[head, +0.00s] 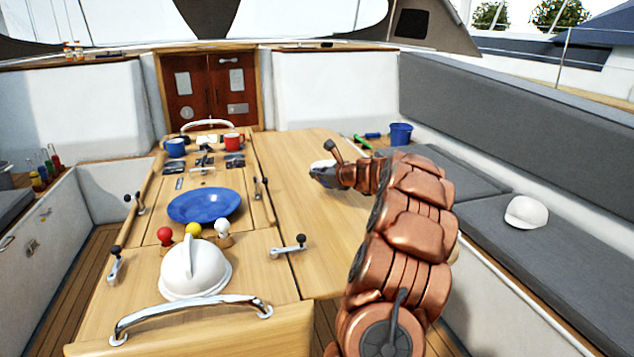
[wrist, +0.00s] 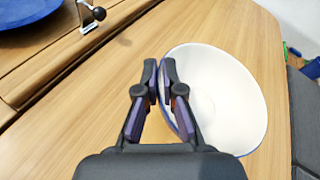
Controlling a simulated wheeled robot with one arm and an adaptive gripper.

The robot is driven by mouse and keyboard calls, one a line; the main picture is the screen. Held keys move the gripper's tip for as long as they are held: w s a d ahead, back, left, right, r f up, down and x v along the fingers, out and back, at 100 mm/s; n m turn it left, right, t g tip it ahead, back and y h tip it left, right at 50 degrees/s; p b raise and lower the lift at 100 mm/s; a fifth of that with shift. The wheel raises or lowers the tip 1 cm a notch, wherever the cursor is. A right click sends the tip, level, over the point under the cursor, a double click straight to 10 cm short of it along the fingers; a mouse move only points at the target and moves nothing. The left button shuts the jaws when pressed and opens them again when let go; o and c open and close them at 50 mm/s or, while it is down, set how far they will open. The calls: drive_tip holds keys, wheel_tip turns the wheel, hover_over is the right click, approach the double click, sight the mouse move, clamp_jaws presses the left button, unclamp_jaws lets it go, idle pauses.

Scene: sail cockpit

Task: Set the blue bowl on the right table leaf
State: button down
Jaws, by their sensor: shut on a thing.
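The blue bowl (wrist: 225,95) shows in the wrist view with a white inside and a thin blue rim. My gripper (wrist: 160,68) is shut on its left rim, one finger inside and one outside. The bowl is over the light wooden right table leaf (wrist: 130,65); whether it touches the wood I cannot tell. In the head view my gripper (head: 326,173) is over the right table leaf (head: 305,235), right of the centre strip, and the bowl is mostly hidden there.
A blue plate (head: 205,205) lies on the table's centre, near red, yellow and white knobs and a white domed compass (head: 196,272). Blue (head: 174,148) and red (head: 233,142) mugs stand farther back. A blue bucket (head: 401,133) is at the right bench.

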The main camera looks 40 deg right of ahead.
drive_tip(key=shift+w+d, duration=0.3)
drive_tip(key=shift+w, duration=0.15)
drive_tip(key=shift+f, duration=1.8)
drive_tip(key=c, duration=1.3)
unclamp_jaws()
drive_tip(key=b+v, duration=0.1)
drive_tip(key=v, duration=1.1)
drive_tip(key=shift+a, duration=0.1)
